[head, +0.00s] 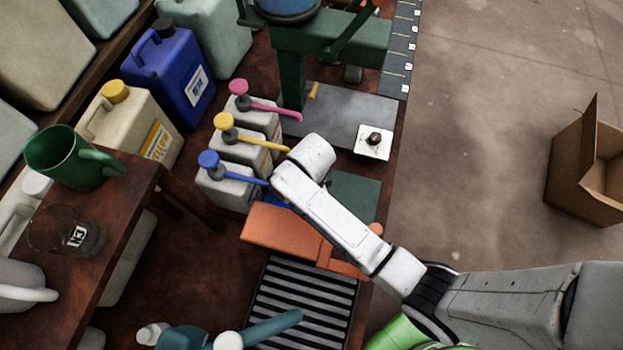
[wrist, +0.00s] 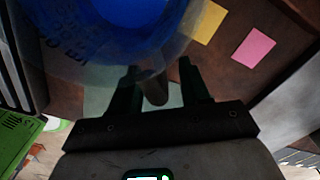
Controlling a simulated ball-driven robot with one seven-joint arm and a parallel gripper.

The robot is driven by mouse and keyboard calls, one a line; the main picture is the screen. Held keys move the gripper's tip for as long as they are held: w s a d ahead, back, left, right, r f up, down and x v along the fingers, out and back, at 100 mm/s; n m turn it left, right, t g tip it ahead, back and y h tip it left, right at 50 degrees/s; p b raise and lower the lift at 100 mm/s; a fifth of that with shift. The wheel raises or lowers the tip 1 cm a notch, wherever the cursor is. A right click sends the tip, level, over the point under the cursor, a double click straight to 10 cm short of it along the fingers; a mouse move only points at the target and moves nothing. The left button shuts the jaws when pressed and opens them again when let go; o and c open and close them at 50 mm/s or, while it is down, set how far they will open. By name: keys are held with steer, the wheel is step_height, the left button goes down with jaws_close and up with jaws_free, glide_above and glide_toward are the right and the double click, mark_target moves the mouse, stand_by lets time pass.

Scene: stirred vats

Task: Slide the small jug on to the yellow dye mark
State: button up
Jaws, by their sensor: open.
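A small translucent jug with dark printed markings and blue inside (wrist: 75,38) fills the upper left of the wrist view. Its handle (wrist: 153,92) lies between the two dark fingers of my gripper (wrist: 158,70), which are spread apart. I cannot tell whether either finger touches the handle. The yellow dye mark (wrist: 203,22) is a flat square on the brown bench, to the right of the jug. In the head view my arm hides the gripper and most or all of the jug.
A pink mark (wrist: 253,48) lies beyond the yellow one. In the head view, dye containers with blue (head: 208,159), yellow (head: 223,121) and pink (head: 238,87) pumps stand left of my arm. An orange cloth-like item (head: 285,232) and a striped grate (head: 303,305) lie nearer.

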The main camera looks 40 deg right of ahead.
steer(key=shift+f, duration=0.15)
jaws_close()
stand_by(0.4)
